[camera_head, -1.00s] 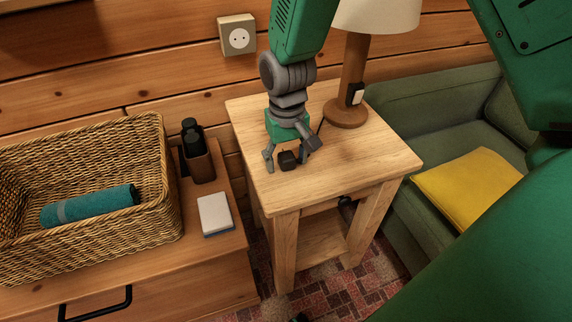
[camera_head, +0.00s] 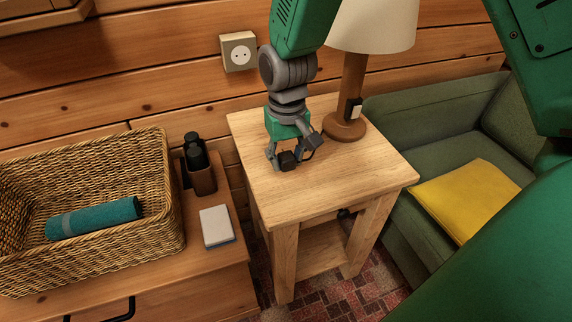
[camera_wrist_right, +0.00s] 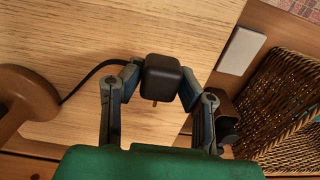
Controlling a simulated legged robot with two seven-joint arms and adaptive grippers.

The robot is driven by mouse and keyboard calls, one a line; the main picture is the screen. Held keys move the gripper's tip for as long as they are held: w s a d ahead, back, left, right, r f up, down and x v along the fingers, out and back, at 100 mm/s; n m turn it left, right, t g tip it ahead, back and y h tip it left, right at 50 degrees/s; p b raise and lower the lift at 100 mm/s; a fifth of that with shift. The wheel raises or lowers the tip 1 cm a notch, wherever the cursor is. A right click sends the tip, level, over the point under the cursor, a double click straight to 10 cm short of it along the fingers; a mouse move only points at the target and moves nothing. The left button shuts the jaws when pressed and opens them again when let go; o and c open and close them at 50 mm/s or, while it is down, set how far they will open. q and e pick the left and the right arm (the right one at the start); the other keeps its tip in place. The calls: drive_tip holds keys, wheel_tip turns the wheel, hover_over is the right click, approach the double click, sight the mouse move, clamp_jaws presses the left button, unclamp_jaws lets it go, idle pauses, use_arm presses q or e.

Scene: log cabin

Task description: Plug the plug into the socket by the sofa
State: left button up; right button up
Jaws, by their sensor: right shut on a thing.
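The black plug (camera_head: 287,160) is between the fingers of my right gripper (camera_head: 291,156), over the small wooden table (camera_head: 345,180). In the right wrist view the fingers press on both sides of the plug (camera_wrist_right: 163,77). Its pins show at the lower edge, pointing toward the palm. A dark cord (camera_wrist_right: 85,78) runs from behind the left finger to the lamp base (camera_wrist_right: 22,100). The socket (camera_head: 238,53) is a pale square box with two holes on the log wall, left of my right arm and apart from the plug. My left gripper is not in view.
The lamp (camera_head: 352,90) stands at the table's back right. The green sofa (camera_head: 425,125) with a yellow cushion (camera_head: 465,195) is to the right. A wicker basket (camera_head: 160,170), dark bottles (camera_head: 197,160) and a white block (camera_head: 215,226) are on the left cabinet.

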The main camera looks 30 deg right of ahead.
sight(287, 155)
use_arm(q)
wheel_tip(287, 155, up, 3)
drive_tip(key=shift+f+p, duration=0.2)
drive_tip(key=shift+p, duration=0.7)
use_arm(e)
wheel_tip(287, 155, up, 6)
drive_tip(key=shift+f, duration=0.1)
